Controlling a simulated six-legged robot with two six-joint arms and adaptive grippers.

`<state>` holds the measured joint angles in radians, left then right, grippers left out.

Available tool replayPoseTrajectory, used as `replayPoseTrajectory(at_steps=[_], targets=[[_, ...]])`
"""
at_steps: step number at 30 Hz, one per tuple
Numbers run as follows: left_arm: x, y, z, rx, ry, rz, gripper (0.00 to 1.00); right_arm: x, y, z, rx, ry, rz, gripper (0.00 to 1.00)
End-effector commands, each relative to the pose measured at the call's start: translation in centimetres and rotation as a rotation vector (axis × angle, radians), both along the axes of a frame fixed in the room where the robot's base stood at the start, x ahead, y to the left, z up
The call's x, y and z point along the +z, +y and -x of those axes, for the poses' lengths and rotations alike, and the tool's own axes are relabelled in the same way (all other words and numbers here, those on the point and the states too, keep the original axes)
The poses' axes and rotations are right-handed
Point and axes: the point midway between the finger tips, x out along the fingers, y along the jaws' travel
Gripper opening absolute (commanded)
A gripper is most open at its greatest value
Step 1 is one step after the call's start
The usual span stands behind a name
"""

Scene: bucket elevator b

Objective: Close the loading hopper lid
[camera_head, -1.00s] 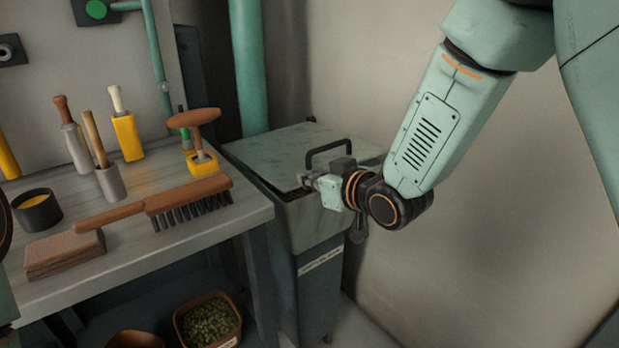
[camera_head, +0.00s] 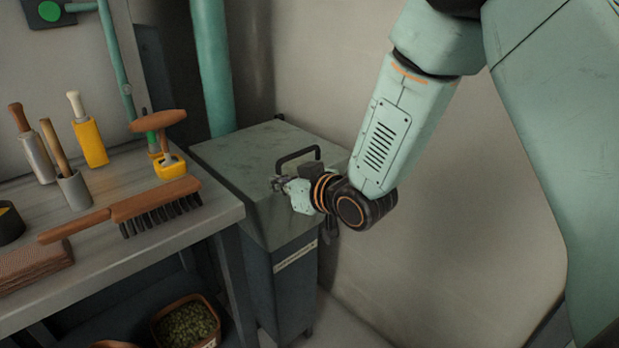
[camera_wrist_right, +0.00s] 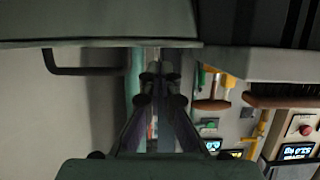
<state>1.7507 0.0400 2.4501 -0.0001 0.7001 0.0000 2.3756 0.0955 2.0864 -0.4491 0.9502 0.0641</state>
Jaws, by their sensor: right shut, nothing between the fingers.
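The loading hopper (camera_head: 275,285) is a dark metal box on the floor to the right of the workbench. Its grey-green lid (camera_head: 245,150) lies flat across the top, and I see no open gap along the front edge. A black bar handle (camera_head: 298,153) stands on the lid; it also shows in the wrist view (camera_wrist_right: 85,71). My right gripper (camera_head: 279,184) is shut and empty at the lid's front edge, just in front of the handle. Whether its fingertips touch the lid is unclear. In the wrist view the fingers (camera_wrist_right: 158,78) are together. My left gripper is out of view.
The workbench (camera_head: 190,225) at the left holds a brush (camera_head: 150,208), several handled tools and a yellow holder (camera_head: 170,166). A green pipe (camera_head: 212,70) rises behind the hopper. A bin of green material (camera_head: 187,324) sits below the bench. The wall at right is bare.

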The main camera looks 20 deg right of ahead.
Motion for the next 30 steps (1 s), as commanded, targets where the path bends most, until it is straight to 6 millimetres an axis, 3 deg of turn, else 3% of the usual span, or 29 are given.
replayPoseTrajectory(at_steps=[4,12,18,30], targets=[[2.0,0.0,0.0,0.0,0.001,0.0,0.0,1.9,0.0,-0.3,0.0,0.004,0.0,0.0],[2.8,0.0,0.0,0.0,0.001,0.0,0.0,2.9,-1.9,4.7,-0.004,0.007,-0.005,0.0],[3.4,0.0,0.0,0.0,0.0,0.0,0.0,3.4,-2.8,7.1,-0.004,0.008,-0.004,0.0],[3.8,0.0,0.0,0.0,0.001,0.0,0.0,3.7,-3.2,8.8,0.001,0.006,0.001,0.0]])
